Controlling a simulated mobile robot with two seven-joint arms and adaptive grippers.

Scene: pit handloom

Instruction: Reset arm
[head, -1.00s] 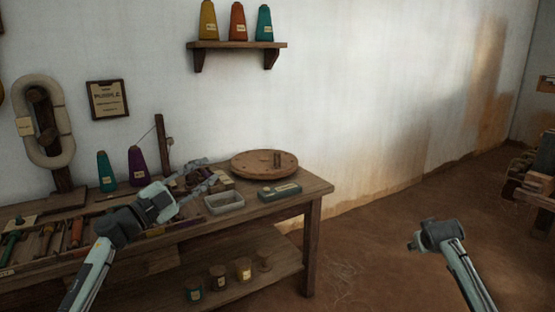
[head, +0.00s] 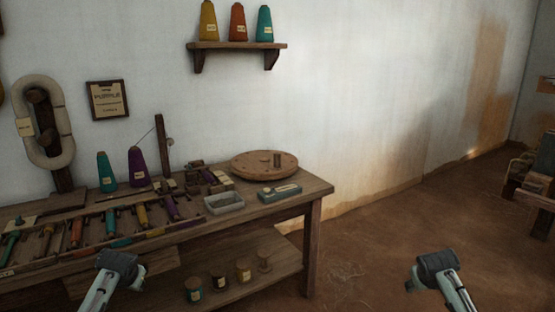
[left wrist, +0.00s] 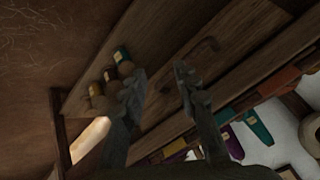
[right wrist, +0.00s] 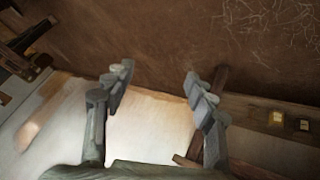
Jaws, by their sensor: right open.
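My left arm's end (head: 118,270) is low at the left in the head view, in front of the workbench's (head: 310,190) front edge. In the left wrist view the left gripper's fingers (left wrist: 158,76) are apart with nothing between them. The bench's wood lies beyond them. My right arm's end (head: 438,268) is low at the right over the bare floor. In the right wrist view the right gripper's fingers (right wrist: 157,76) are apart and empty. The fingers of both grippers are hidden in the head view.
A round wooden board (head: 264,163), a grey tray (head: 224,203) and a green box (head: 280,193) stand on the bench. Several bobbins lie at its left. Jars (head: 219,277) stand on its lower shelf. Floor (head: 390,230) right of the bench is clear. Wooden equipment (head: 535,185) stands far right.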

